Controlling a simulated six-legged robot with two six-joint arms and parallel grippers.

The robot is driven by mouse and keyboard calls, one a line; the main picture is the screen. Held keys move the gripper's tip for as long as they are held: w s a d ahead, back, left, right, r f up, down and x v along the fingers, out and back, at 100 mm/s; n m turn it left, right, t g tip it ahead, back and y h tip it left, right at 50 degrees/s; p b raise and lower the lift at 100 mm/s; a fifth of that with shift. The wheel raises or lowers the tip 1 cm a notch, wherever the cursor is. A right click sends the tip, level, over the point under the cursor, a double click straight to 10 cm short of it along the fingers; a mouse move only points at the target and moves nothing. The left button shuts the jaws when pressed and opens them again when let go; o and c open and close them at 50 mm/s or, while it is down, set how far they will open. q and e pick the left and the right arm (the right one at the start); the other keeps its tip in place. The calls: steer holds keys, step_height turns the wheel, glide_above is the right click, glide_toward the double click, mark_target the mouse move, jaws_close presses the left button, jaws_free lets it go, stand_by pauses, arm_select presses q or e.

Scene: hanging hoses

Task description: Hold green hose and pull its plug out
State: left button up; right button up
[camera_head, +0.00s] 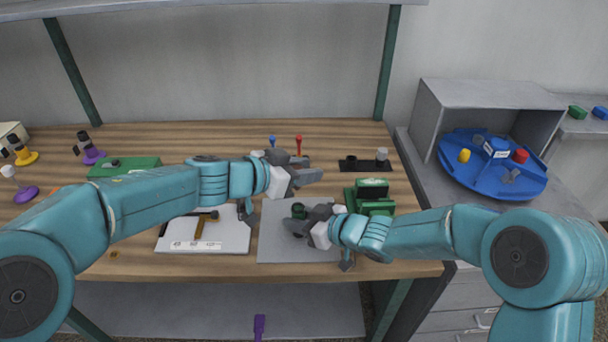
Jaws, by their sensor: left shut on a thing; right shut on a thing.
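No hanging hose and no plug can be made out in the head view. My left gripper (303,174) reaches in above the middle of the bench, its grey fingers pointing right. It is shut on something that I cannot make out. My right gripper (298,226) is lower, over a grey mat (278,247), its dark fingers pointing left. A small dark green piece (299,210) shows right at its fingers. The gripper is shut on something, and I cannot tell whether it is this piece.
A white board (228,239) with a hammer (205,222) lies left of the mat. A green box (124,163) stands at left, and a green block-like fixture (372,190) at right. Red (299,143) and blue (272,141) upright pegs stand behind my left gripper. A blue turntable (480,179) is farther right.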

stand_by(0.3)
steer(key=o, duration=1.1)
steer(key=v, duration=1.2)
steer(key=shift+s+r, duration=0.1)
